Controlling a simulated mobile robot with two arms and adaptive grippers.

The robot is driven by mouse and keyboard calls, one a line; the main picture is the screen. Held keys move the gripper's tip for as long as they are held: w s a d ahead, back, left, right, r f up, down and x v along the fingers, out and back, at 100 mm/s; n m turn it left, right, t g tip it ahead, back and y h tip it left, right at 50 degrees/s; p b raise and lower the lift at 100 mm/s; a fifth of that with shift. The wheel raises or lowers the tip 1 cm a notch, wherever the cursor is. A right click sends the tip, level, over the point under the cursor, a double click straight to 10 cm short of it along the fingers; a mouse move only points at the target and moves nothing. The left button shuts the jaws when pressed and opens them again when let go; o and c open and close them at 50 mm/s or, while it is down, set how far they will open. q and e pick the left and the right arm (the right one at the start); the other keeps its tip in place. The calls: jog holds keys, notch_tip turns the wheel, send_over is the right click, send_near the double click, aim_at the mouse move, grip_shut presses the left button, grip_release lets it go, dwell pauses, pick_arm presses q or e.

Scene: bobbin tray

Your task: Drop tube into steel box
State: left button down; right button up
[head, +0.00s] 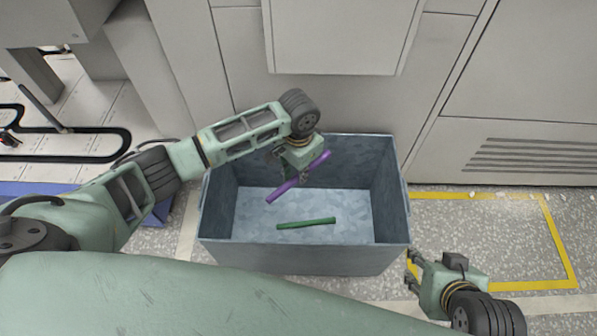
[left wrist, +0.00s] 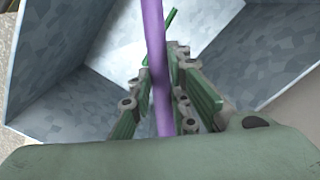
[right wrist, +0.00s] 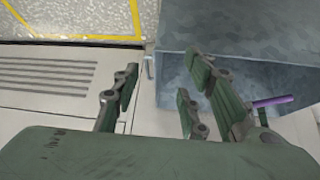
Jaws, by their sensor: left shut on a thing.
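A grey steel box (head: 305,262) stands on the floor in the middle of the head view, open at the top. My left gripper (head: 303,176) is over the box opening, shut on a purple tube (head: 284,190), which is held tilted. The purple tube also crosses the left wrist view (left wrist: 155,50) between the fingers. A green tube (head: 306,223) lies on the box floor below; part of it shows in the left wrist view (left wrist: 171,20). My right gripper (head: 411,268) is outside the box near its front right corner, open and empty, with its fingers apart in the right wrist view (right wrist: 155,100).
Grey cabinets with a vented panel (head: 535,155) stand behind and right of the box. A yellow line (head: 560,240) marks speckled floor on the right. A blue surface (head: 160,210) lies left of the box. The floor right of the box looks clear.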

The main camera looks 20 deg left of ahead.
pick_arm(q)
jog(key=shift+f+b, duration=0.95)
jog(key=shift+b, duration=0.1)
pick_arm(e)
jog(key=w+a+r+t+y, duration=0.1)
jog(key=w+a+r+t, duration=0.2)
jog(key=w+r+t, duration=0.2)
jog(key=shift+w+a+r+t+y, duration=0.3)
jog(key=shift+w+r, duration=0.7)
jog(key=shift+w, duration=1)
jog(key=shift+d, duration=0.1)
pick_arm(q)
jog(key=c, duration=1.6)
grip_release()
jog(key=shift+o, duration=0.2)
notch_tip(320, 180, up, 12)
jog(key=shift+s+f, duration=0.1)
jog(key=shift+f, duration=0.05)
pick_arm(e)
jog(key=shift+s, duration=0.1)
